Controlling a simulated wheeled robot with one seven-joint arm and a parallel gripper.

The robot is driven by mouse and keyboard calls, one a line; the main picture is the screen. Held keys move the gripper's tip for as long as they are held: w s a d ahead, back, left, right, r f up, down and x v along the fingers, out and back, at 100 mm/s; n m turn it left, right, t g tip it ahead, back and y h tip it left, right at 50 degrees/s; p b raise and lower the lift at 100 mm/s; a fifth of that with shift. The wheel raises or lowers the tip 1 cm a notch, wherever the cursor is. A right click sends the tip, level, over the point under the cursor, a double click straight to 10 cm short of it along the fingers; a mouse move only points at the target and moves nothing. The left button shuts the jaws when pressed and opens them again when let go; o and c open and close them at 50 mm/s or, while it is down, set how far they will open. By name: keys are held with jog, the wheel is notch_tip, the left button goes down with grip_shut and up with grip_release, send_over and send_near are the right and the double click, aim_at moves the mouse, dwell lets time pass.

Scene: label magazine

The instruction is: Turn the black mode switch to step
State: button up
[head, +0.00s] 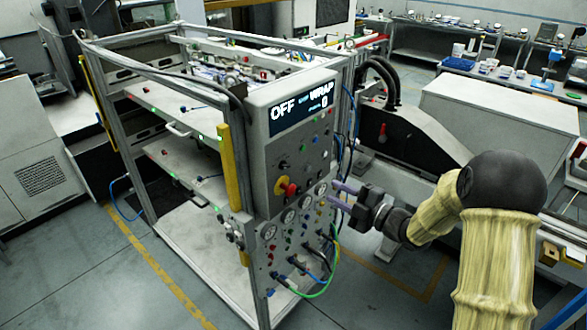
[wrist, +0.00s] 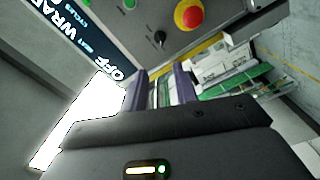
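The control panel (head: 307,140) faces right on the near corner of a metal frame. Its display (head: 298,112) reads OFF in large letters, a small blue word, WRAP and 0. It also shows in the wrist view (wrist: 85,40). A small black switch (wrist: 160,38) stands on the panel in the wrist view, beside the red and yellow stop button (wrist: 188,15). Which way its pointer faces is too small to tell. My gripper (head: 336,194) is to the right of the lower panel, apart from it. Its two purple fingers are spread with nothing between them (wrist: 159,82).
The stop button (head: 287,188) projects from the panel in the head view. Gauges, small knobs and plugged-in hoses (head: 315,275) sit below it. Black curved hoses (head: 385,80) and a grey machine (head: 410,135) stand behind my gripper. Floor is open in front of the frame.

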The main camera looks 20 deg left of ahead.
aim_at(287, 167)
jog(key=p+x, duration=0.7)
jog(key=x, duration=0.7)
jog(key=shift+w+a+r, duration=0.1)
jog(key=shift+a+r, duration=0.1)
jog(key=shift+w+a+f, duration=0.15)
jog(key=shift+w+a, duration=0.1)
jog(key=shift+a, duration=0.25)
grip_shut()
